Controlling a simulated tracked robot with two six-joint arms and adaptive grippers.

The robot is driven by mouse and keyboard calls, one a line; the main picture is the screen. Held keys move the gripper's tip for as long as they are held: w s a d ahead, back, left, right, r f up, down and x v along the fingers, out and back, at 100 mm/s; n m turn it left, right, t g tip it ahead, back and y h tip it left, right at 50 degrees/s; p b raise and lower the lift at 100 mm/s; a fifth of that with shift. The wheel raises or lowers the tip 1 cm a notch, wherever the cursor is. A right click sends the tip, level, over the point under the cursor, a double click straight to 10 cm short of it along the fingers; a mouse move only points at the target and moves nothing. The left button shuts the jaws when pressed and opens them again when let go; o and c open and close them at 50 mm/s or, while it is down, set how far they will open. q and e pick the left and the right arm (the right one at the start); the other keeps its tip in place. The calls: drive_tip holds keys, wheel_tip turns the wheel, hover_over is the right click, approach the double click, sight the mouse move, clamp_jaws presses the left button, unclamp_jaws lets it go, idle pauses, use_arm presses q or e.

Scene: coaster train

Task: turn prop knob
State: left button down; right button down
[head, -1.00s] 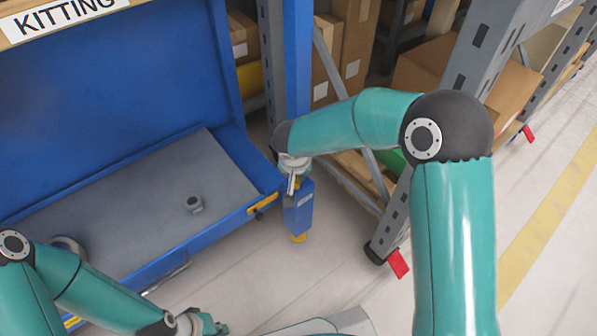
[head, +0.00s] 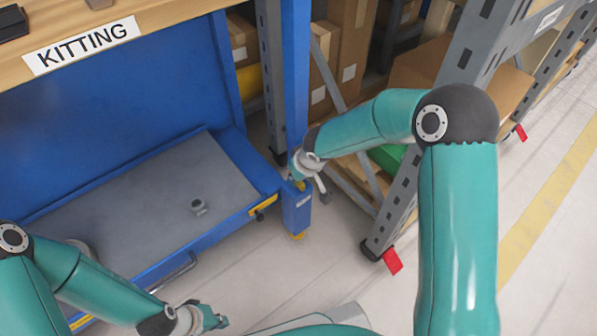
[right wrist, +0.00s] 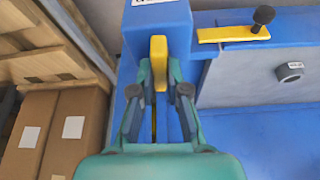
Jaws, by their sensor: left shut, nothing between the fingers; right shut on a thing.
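A blue box (head: 297,212) with a white label is on the blue post beside the drawer. A yellow knob (head: 300,186) shows at its top and a yellow part (head: 297,236) at its bottom. My right gripper (head: 303,180) is at the top of the box. In the right wrist view the fingers of my right gripper (right wrist: 158,70) are closed on either side of the upright yellow knob (right wrist: 159,50), against the blue box (right wrist: 158,22). My left gripper (head: 212,318) is shut and empty at the bottom, away from the box.
A grey shelf rack with cartons (head: 345,60) stands to the right. The floor (head: 320,275) in front is clear.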

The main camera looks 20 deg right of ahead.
drive_tip(key=shift+w+r, duration=0.2)
drive_tip(key=shift+w, duration=0.05)
drive_tip(key=c, duration=1.2)
unclamp_jaws()
drive_tip(key=shift+f, duration=0.1)
drive_tip(key=shift+o, duration=0.2)
drive_tip(key=shift+s, duration=0.15)
drive_tip(key=v, duration=1.1)
drive_tip(key=shift+s+r, duration=0.25)
drive_tip(key=shift+r, duration=0.1)
drive_tip(key=shift+d, duration=0.1)
